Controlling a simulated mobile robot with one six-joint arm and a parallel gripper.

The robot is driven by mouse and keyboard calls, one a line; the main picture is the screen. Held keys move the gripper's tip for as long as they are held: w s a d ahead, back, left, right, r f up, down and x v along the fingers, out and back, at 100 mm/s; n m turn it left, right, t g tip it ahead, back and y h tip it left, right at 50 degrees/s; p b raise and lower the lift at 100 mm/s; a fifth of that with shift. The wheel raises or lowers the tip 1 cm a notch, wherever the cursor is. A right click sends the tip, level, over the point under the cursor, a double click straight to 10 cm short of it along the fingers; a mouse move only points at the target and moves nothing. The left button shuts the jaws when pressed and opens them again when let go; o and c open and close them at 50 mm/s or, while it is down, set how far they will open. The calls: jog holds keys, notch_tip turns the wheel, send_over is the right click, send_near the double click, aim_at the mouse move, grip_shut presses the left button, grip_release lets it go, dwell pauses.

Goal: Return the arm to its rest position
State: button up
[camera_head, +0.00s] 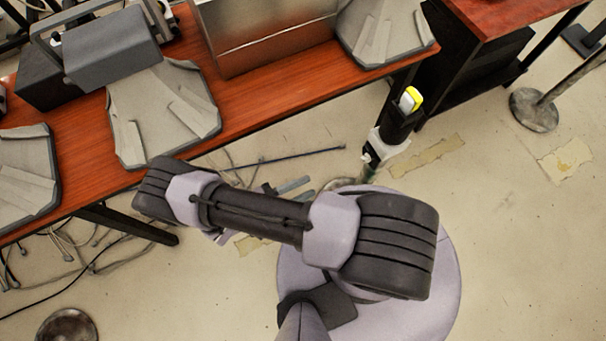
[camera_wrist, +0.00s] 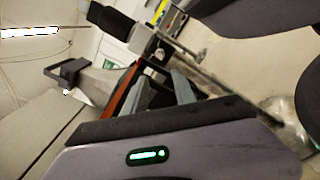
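My arm is raised and bent over my round base in the head view, with its forearm stretching left toward the wooden table (camera_head: 250,105). My gripper (camera_head: 288,187) is partly hidden behind the forearm; its grey fingers show just beyond it, above the floor and clear of the table. In the wrist view my gripper (camera_wrist: 163,82) has two grey fingers standing apart, with nothing seen held between them.
Grey angular devices (camera_head: 163,110) and a metal box (camera_head: 262,35) stand on the table. A stand with a black, yellow-topped head (camera_head: 397,125) is close beyond my arm. A metal post base (camera_head: 533,108) is at right. Cables (camera_head: 70,258) lie at lower left; right floor is mostly clear.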

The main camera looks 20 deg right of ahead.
jog(key=w+a+r+m+g+y, duration=0.2)
jog(key=r+m+g+y, duration=0.3)
jog(key=r, duration=0.6)
jog(key=w+a+r+m+g+y, duration=0.1)
jog(key=w+a+r+m+y, duration=0.15)
jog(key=r+y, duration=0.55)
jog(key=s+d+r+m+t+y, duration=0.1)
jog(key=r+m+t+y, duration=0.1)
jog(key=r, duration=0.5)
jog(key=s+d+r+m+t+y, duration=0.1)
jog(key=s+r+m+t+y, duration=0.1)
jog(key=r+t, duration=0.3)
jog(key=s+d+r+m+t+y, duration=0.1)
jog(key=r+m+t+y, duration=0.1)
jog(key=r, duration=0.8)
jog(key=shift+s+m+t+y, duration=0.4)
jog(key=shift+t+y, duration=0.1)
jog(key=shift+t, duration=0.3)
jog(key=shift+d+r, duration=0.1)
